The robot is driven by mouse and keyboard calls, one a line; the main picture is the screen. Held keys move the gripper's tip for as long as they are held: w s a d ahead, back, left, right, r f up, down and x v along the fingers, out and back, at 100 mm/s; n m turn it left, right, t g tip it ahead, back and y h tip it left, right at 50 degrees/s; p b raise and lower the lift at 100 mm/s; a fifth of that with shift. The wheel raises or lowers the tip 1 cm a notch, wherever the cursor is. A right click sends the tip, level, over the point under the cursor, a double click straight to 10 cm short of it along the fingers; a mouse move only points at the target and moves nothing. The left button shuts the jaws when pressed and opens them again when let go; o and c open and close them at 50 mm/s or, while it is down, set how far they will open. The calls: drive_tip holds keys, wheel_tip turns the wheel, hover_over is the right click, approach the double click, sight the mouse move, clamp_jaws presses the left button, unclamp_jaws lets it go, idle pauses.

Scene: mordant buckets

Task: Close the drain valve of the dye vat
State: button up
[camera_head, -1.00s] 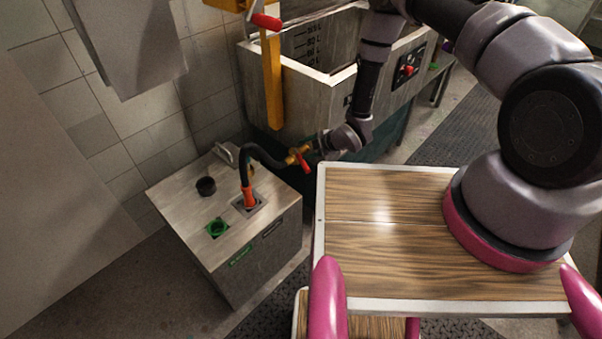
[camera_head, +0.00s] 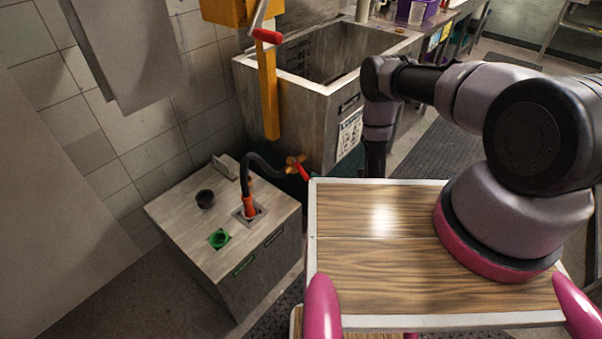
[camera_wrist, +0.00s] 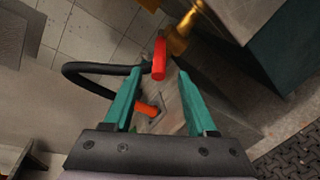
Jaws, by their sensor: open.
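The dye vat (camera_head: 318,115) is a large grey open-topped tank behind my wooden top. Its drain valve is a brass fitting (camera_head: 294,161) with a red lever (camera_head: 304,172), low at the vat's front left. In the head view the lever slants down to the right. In the wrist view the brass valve body (camera_wrist: 182,38) is at the top and the red lever (camera_wrist: 159,58) points down the picture. My gripper (camera_wrist: 160,74) is open, its two teal fingers spread. The lever's end shows between and just beyond the fingertips; contact cannot be told. My wooden top mostly hides the gripper in the head view.
A black hose (camera_head: 252,160) runs from the valve to an orange fitting (camera_head: 249,207) on a grey box (camera_head: 185,215). The box also carries a green port (camera_head: 219,238) and a black cap (camera_head: 205,199).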

sight(302, 171)
drive_tip(key=x, duration=0.9)
drive_tip(key=shift+w+a, duration=0.25)
drive_tip(key=shift+w, duration=0.05)
clamp_jaws()
idle(1.0)
